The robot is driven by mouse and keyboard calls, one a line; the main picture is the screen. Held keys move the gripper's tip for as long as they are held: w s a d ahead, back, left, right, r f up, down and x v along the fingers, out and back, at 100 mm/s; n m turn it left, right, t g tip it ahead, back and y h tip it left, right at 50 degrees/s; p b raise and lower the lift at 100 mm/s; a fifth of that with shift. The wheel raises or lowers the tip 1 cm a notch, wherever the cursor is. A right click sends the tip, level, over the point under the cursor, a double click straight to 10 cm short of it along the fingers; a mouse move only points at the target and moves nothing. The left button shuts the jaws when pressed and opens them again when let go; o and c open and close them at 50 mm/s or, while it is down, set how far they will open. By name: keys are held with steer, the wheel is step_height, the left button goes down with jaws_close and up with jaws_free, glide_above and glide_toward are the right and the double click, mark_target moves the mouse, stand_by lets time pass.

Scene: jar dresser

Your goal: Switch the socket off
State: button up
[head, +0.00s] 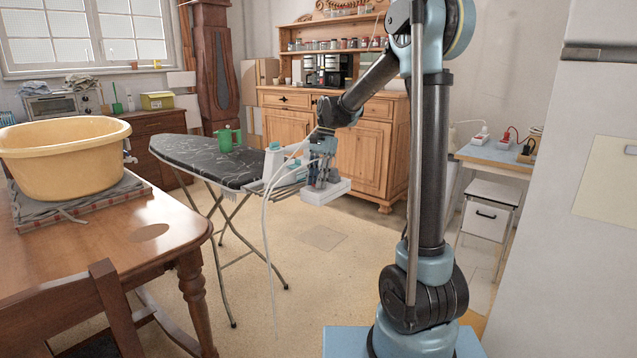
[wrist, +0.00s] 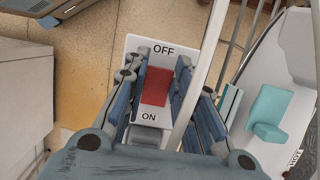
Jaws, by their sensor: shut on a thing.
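The socket is a white box (head: 325,192) with a red rocker switch (wrist: 157,86). In the head view it sits at the near right end of the ironing board, under my gripper (head: 321,176). In the wrist view its white face (wrist: 148,45) reads OFF at the top and ON at the bottom, nearest my gripper. My gripper (wrist: 154,84) is shut on the socket, with fingers on the left and right of the red switch. The fingers partly cover the socket's sides. I cannot tell which way the rocker is tipped.
A white and teal iron (head: 286,160) stands beside my gripper on the ironing board (head: 190,152). A white cable (wrist: 205,60) passes close to my right fingers. A green pot (head: 228,138) stands on the board. A wooden table (head: 135,222) is at left; open floor lies in front.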

steer(key=o, duration=1.1)
steer(key=shift+c, duration=0.2)
steer(key=shift+r, duration=0.1)
steer(key=v, duration=1.1)
steer(key=shift+w+d+r, duration=0.15)
steer(key=shift+w+r, duration=0.05)
steer(key=shift+r, duration=0.1)
